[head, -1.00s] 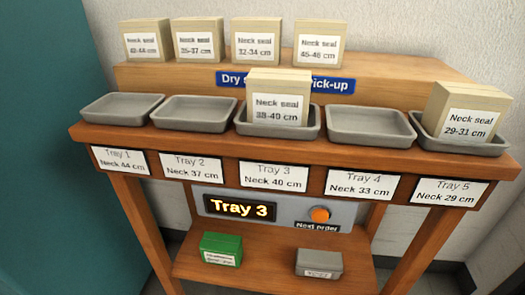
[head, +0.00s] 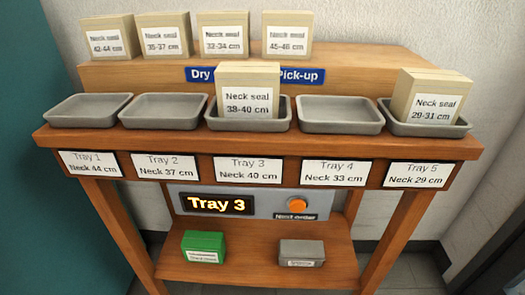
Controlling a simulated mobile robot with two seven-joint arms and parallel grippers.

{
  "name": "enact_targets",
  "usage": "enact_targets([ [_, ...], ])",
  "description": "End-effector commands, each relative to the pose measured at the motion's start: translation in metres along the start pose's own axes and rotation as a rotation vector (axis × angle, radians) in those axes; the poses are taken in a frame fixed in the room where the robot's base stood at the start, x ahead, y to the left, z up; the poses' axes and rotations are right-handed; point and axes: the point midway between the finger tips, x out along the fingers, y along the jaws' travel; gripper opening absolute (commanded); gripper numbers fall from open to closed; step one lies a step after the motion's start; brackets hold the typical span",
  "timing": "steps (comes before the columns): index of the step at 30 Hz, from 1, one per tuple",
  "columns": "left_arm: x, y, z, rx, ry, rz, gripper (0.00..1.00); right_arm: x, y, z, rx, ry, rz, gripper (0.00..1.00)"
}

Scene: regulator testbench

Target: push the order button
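The orange round order button (head: 297,205) sits on a grey panel (head: 262,202) under the table top, with a "Next order" label below it. A lit display (head: 217,203) left of the button reads "Tray 3". Nothing touches or covers the button. Neither of my grippers shows in the head view.
A box marked 38-40 cm (head: 247,104) stands in tray 3 and one marked 29-31 cm (head: 437,106) in tray 5. Trays 1, 2 and 4 are empty. Several boxes stand on the upper shelf (head: 340,65). A green box (head: 203,245) and a grey box (head: 301,252) lie on the lower shelf.

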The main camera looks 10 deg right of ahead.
Motion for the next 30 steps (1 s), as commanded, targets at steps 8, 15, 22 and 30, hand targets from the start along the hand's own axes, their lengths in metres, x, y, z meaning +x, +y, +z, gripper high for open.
enact_targets([
  [8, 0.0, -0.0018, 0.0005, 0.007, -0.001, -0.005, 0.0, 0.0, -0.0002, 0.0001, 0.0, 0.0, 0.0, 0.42],
  [15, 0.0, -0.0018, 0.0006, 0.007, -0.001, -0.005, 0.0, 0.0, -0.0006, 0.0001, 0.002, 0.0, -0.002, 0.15],
  [22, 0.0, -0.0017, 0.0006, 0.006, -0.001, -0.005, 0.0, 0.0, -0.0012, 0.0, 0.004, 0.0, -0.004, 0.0],
  [30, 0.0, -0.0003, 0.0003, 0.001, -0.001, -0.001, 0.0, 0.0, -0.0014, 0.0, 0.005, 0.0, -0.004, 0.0],
])
